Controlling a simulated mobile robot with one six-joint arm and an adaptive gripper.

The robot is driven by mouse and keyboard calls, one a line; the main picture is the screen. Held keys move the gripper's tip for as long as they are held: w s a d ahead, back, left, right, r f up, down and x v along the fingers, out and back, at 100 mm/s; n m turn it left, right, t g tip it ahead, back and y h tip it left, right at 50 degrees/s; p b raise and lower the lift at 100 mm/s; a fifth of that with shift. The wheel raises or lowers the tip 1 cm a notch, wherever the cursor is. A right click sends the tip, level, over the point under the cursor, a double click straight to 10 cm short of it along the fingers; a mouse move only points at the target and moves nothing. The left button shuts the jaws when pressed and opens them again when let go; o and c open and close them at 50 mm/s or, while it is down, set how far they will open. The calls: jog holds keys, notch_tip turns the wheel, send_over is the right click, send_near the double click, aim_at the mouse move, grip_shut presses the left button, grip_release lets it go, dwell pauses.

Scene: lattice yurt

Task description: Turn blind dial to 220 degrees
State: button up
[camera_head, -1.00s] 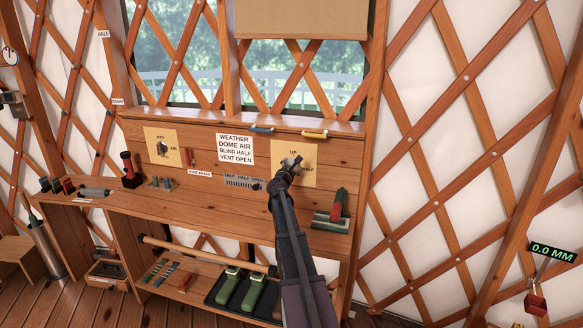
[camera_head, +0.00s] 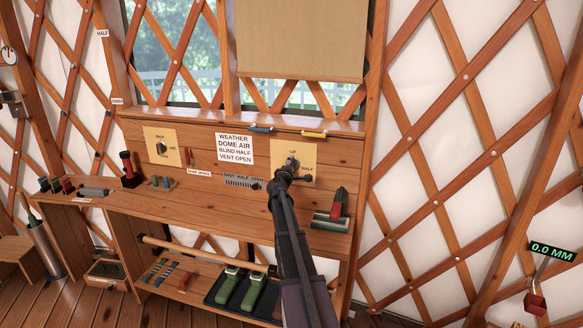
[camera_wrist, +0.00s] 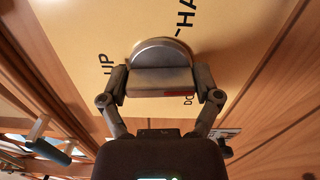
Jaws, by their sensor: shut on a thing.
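The blind dial is a silver round knob (camera_wrist: 165,52) on a tan plate (camera_wrist: 240,50) lettered UP, HALF and a partly hidden third word starting DO. In the wrist view my gripper (camera_wrist: 160,82) has its fingers closed on both sides of the knob's grip bar. In the head view my gripper (camera_head: 287,170) covers most of the knob in front of the plate (camera_head: 306,150). I cannot read the dial's angle. The tan blind (camera_head: 300,40) hangs over the upper right part of the window.
A sign (camera_head: 235,149) reads WEATHER, DOME AIR, BLIND HALF, VENT OPEN. A second dial (camera_head: 162,148) sits on a plate to the left. A red-and-green block (camera_head: 330,212) stands on the desk right of my arm. Small blue and yellow bars lie on the ledge above.

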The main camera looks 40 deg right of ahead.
jog(key=m, duration=0.4)
jog(key=shift+m, duration=0.3)
jog(key=m, duration=0.4)
jog(key=shift+f, duration=0.1)
jog(key=shift+m, duration=0.3)
jog(key=o, duration=0.9)
jog(key=shift+a, duration=0.1)
jog(key=v, duration=1.2)
